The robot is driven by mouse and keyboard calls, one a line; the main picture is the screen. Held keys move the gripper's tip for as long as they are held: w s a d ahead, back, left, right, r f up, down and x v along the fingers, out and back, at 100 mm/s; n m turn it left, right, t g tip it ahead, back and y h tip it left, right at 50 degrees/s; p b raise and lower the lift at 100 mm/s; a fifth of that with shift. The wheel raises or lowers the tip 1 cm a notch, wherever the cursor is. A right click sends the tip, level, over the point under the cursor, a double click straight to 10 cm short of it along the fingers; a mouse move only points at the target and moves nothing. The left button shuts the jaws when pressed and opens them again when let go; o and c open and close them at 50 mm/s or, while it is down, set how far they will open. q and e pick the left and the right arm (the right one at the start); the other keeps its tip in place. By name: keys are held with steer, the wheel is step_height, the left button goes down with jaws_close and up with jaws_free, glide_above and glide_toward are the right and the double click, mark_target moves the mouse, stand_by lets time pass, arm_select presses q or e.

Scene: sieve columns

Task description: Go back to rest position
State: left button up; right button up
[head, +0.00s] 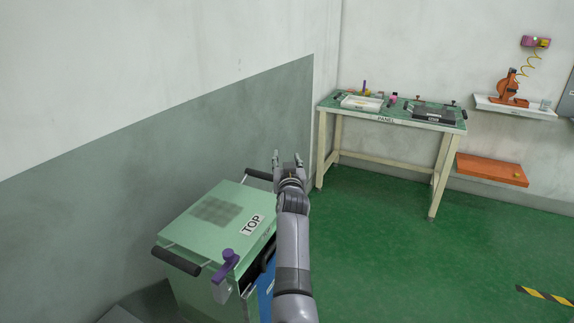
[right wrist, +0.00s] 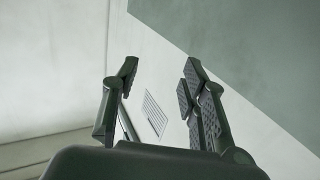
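My right gripper (head: 287,163) is raised at the end of my outstretched arm, beside the far right corner of a green cabinet in the head view. Its fingers stand apart with nothing between them. My left gripper is in neither view. The green cabinet (head: 190,235) has a flat lid marked TOP, a mesh patch, black handles and a purple lever (head: 226,265) at its front.
A green-topped table (head: 385,120) marked PANEL stands at the back with a white tray (head: 361,103) and small items. A wall shelf (head: 516,108) holds an orange device (head: 509,86). A lower orange shelf (head: 491,169) is on the wall.

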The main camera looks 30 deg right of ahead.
steer(key=s+a+f+n+g+y, duration=0.2)
steer(key=s+a+f+g, duration=0.1)
steer(key=s+f, duration=0.7)
steer(key=s+a+f+n+g+y, duration=0.2)
steer(key=s+a+f+g, duration=0.15)
steer(key=s+f, duration=0.7)
steer(key=s+a+f+n+g+y, duration=0.15)
steer(key=s+a, duration=0.25)
steer(key=s, duration=0.6)
steer(key=s+a+f+n+g+y, duration=0.1)
steer(key=s+a+g, duration=0.3)
steer(key=s, duration=0.6)
steer(key=s+a+f+n+g+y, duration=0.15)
steer(key=s+a, duration=0.35)
steer(key=s, duration=0.5)
step_height(320, 180, down, 27)
steer(key=s+p, duration=0.1)
steer(key=s+d+f+g+p, duration=0.1)
steer(key=s+d+f, duration=0.1)
steer(key=s+f, duration=1.1)
steer(key=s, duration=0.3)
steer(key=shift+s+d+f+g, duration=0.25)
steer(key=shift+d+g, duration=0.1)
